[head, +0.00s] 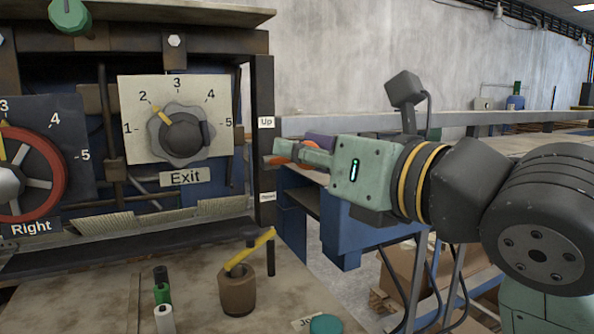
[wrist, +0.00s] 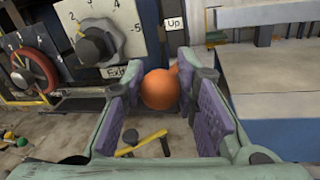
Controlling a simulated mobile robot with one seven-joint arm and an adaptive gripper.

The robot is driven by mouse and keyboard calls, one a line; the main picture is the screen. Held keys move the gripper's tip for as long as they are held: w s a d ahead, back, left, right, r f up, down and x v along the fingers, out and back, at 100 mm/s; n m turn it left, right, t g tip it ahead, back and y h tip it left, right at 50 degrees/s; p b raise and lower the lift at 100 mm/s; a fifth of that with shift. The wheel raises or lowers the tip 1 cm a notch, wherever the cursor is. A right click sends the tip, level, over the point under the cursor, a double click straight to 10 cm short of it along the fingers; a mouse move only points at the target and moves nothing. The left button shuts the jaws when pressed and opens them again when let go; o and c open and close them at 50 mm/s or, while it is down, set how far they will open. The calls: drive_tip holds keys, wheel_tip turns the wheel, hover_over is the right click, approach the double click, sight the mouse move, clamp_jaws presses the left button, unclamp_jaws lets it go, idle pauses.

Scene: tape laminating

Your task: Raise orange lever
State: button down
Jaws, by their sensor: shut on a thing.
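The orange lever shows in the head view as a small orange patch (head: 279,160) at my fingertips, beside the dark post of the machine. In the wrist view its round orange knob (wrist: 160,89) sits between the two purple-padded fingers. My gripper (head: 292,151) reaches in from the right and is shut on this knob. The knob is about midway in height between the "Up" label (head: 266,122) and a lower white label (head: 267,196). My fingers hide most of the lever in the head view, and its slot is not clear.
A grey dial (head: 181,135) over an "Exit" label and a red handwheel (head: 57,178) are on the machine at left. A blue bench frame (head: 350,232) lies beneath my gripper.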

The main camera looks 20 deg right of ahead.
drive_tip(key=r+p, duration=0.1)
drive_tip(key=w+r, duration=0.1)
drive_tip(key=r, duration=0.1)
drive_tip(key=shift+w+r+p, duration=0.1)
drive_tip(key=shift+r+p, duration=0.2)
drive_tip(key=shift+p, duration=0.1)
drive_tip(key=shift+w+r+g+p, duration=0.3)
drive_tip(key=shift+r+g+p, duration=0.05)
drive_tip(key=shift+g+p, duration=0.1)
drive_tip(key=shift+w+r+g+p, duration=0.1)
drive_tip(key=shift+w+g+p, duration=0.1)
drive_tip(key=shift+g+p, duration=0.1)
drive_tip(key=c, duration=1.3)
unclamp_jaws()
drive_tip(key=v, duration=1.2)
drive_tip(key=shift+a, duration=0.1)
